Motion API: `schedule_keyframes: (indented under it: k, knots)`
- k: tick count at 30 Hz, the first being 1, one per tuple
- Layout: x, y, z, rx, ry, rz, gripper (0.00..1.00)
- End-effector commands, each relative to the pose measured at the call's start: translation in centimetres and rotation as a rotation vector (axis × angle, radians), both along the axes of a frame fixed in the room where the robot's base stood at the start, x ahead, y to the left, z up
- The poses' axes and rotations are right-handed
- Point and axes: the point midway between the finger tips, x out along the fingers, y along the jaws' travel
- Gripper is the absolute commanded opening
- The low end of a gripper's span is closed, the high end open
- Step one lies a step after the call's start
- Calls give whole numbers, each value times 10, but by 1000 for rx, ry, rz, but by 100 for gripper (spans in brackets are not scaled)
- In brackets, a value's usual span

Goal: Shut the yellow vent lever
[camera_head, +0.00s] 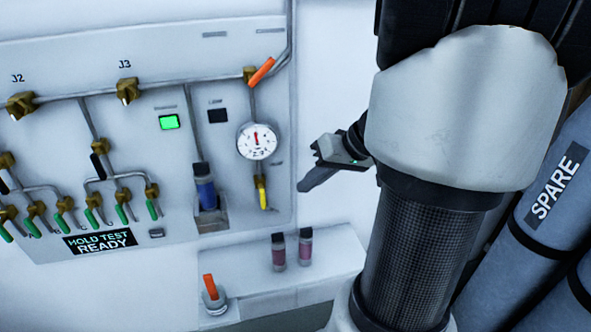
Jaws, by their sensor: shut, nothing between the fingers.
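The yellow vent lever (262,193) is on the panel at the right, below the round gauge. It hangs down, nearly vertical, from a brass valve on the thin pipe under the gauge. My gripper (302,187) is to the right of the lever, near the panel's right edge, with its fingers pointing left and down. It is shut with nothing in it and appears apart from the lever. My arm hides much of the right side.
A gauge (257,141) and an orange lever (261,71) are above the yellow lever. A blue-labelled vial (205,187) sits left of it. Below, a white ledge (330,262) holds two dark-capped vials. Blue SPARE cylinders (545,205) stand right.

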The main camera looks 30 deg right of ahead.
Motion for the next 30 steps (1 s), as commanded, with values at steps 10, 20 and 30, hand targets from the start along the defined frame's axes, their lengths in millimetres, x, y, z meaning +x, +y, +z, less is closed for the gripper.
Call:
schedule_keyframes:
  k: [10, 20, 30]
  knots:
    - [32, 34, -44, 0, 0, 2, 0]
    - [39, 58, -45, 0, 0, -1, 0]
    - [39, 58, -45, 1, 0, 0, 0]
